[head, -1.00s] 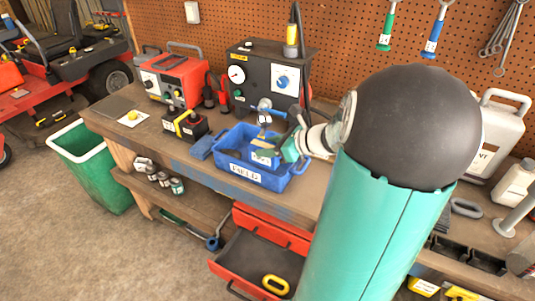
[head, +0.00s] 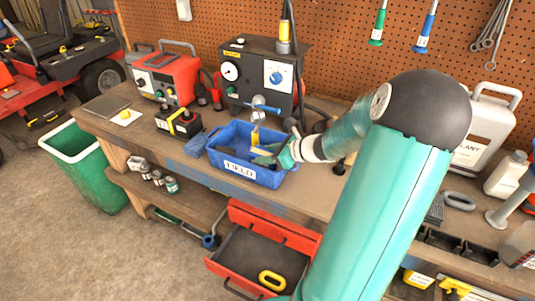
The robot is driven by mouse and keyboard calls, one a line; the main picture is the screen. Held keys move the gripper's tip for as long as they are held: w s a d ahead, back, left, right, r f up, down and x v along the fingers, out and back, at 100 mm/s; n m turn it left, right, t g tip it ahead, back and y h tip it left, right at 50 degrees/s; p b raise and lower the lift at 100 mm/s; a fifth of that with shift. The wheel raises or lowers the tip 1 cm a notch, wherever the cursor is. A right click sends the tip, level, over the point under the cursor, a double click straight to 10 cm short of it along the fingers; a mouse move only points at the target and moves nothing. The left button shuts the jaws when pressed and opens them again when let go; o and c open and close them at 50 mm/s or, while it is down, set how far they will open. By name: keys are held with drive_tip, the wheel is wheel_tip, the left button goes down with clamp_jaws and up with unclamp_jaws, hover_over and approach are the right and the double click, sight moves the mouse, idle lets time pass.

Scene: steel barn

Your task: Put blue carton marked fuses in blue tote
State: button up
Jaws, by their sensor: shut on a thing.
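The blue tote (head: 212,155) stands on the workbench, open at the top, with a white label on its front wall. My gripper (head: 268,156) reaches from the right over the tote's right side, with its fingers low in the opening. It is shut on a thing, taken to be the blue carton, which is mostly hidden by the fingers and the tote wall. Its fuses marking cannot be read. Other small items in the tote are too small to tell.
A black tester with gauges (head: 262,80) stands close behind the tote. A red power unit (head: 165,78) and a black-and-yellow block (head: 179,122) are at left. An open red drawer (head: 262,250) juts out below. A green bin (head: 85,170) stands on the floor.

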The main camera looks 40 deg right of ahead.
drive_tip(key=shift+f, duration=0.55)
drive_tip(key=o, duration=0.7)
